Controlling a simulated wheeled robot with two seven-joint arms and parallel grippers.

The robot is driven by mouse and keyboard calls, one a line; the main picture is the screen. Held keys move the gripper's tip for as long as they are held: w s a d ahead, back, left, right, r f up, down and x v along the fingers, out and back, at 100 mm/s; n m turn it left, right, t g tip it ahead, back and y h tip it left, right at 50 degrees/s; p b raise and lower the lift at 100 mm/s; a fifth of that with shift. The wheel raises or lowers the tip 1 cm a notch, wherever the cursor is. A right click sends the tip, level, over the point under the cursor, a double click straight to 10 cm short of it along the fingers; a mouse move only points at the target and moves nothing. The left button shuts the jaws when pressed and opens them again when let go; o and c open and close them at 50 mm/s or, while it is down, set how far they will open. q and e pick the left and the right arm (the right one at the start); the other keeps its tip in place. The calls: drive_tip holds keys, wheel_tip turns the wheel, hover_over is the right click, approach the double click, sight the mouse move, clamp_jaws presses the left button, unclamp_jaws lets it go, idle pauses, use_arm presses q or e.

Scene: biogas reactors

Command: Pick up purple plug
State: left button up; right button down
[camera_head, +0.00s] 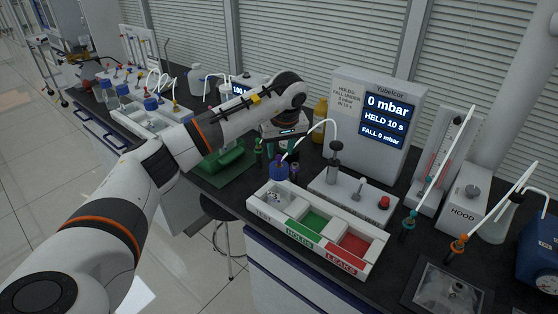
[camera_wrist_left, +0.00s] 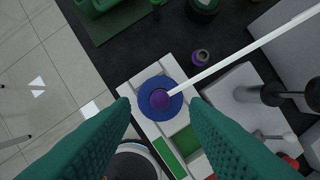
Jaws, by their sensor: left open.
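A purple plug (camera_wrist_left: 159,99) sits in the middle of a round blue cap (camera_wrist_left: 151,107) in the left wrist view, with a white tube running from it to the upper right. My left gripper (camera_head: 284,143) is open and empty, pointing down above the cap. In the left wrist view its teal fingers (camera_wrist_left: 160,104) lie on either side of the plug, apart from it. My right gripper is not in view.
The white tray (camera_head: 260,200) has green and red compartments, marked HOLDS and LEAKS. A small dark vial with a purple top (camera_wrist_left: 202,57) stands close beside the cap. A pressure station with a screen (camera_head: 386,120) stands behind. A green rack (camera_head: 222,160) lies left.

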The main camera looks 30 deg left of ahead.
sight(279, 156)
use_arm(q)
drive_tip(key=shift+p+x, duration=0.45)
drive_tip(key=shift+x, duration=1.45)
drive_tip(key=shift+s+d, duration=0.1)
clamp_jaws()
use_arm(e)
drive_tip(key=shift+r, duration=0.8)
